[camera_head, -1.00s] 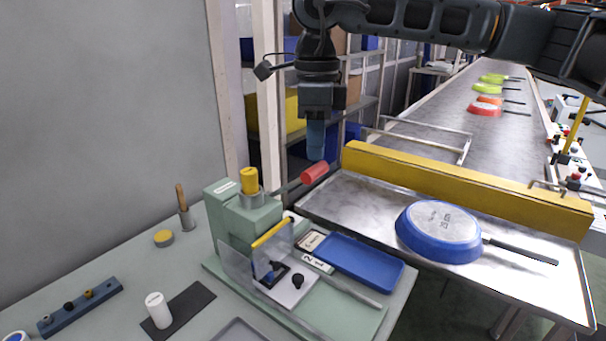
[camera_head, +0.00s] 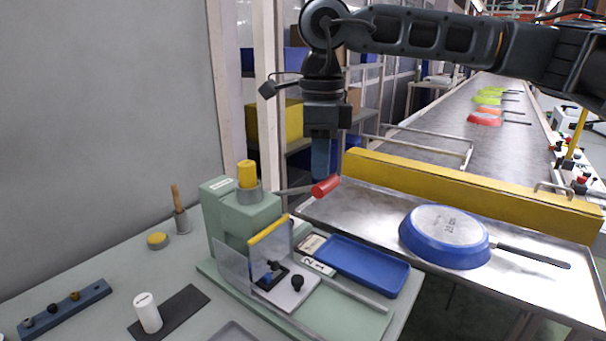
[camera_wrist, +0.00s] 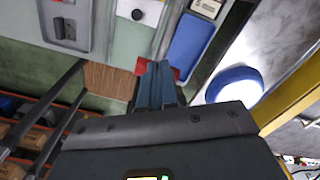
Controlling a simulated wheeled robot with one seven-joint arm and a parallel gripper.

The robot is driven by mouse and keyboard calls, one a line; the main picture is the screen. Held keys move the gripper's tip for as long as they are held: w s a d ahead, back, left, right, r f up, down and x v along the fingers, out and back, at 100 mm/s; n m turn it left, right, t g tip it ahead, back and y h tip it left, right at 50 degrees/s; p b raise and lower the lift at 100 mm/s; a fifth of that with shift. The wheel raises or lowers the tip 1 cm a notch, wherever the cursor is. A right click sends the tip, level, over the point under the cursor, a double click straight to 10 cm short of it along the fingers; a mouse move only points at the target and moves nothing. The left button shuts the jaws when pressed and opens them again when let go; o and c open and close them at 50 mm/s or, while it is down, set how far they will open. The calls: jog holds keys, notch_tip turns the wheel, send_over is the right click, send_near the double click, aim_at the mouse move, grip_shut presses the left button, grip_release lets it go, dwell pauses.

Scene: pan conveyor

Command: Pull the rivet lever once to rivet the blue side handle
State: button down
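The rivet lever has a red grip (camera_head: 325,187) on a thin rod from the right side of the green rivet press (camera_head: 250,215). My gripper (camera_head: 320,175) points down with its blue fingers together, its tips at the top of the red grip. In the wrist view, red shows on both sides of the fingertips (camera_wrist: 158,68); the grip (camera_wrist: 141,66) is partly hidden behind them. The fingers do not appear to straddle it. A small blue part (camera_head: 268,275), apparently the side handle, sits in the press fixture behind a clear guard with a yellow top edge.
A blue tray (camera_head: 362,266) lies right of the fixture. An upturned blue pan (camera_head: 443,236) rests on the metal table, below a yellow barrier (camera_head: 470,193). The conveyor beyond carries several coloured pans. A white cylinder (camera_head: 147,313) stands on the bench's dark mat.

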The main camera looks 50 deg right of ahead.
jog(key=shift+s+f+b, duration=0.1)
jog(key=shift+f+b, duration=0.2)
jog(key=shift+f, duration=0.2)
jog(key=shift+s+f+b, duration=0.35)
jog(key=shift+f+b, duration=0.5)
jog(key=shift+s+f+b, duration=0.4)
jog(key=shift+f+b, duration=0.4)
jog(key=shift+b, duration=0.05)
jog(key=shift+s+f+b, duration=0.35)
jog(key=shift+f+b, duration=0.5)
notch_tip(320, 180, up, 8)
jog(key=p, duration=0.2)
send_over(332, 186)
jog(key=shift+s, duration=0.2)
notch_tip(332, 186, up, 10)
jog(key=s+p, duration=0.1)
jog(key=p, duration=0.4)
dwell(0.7)
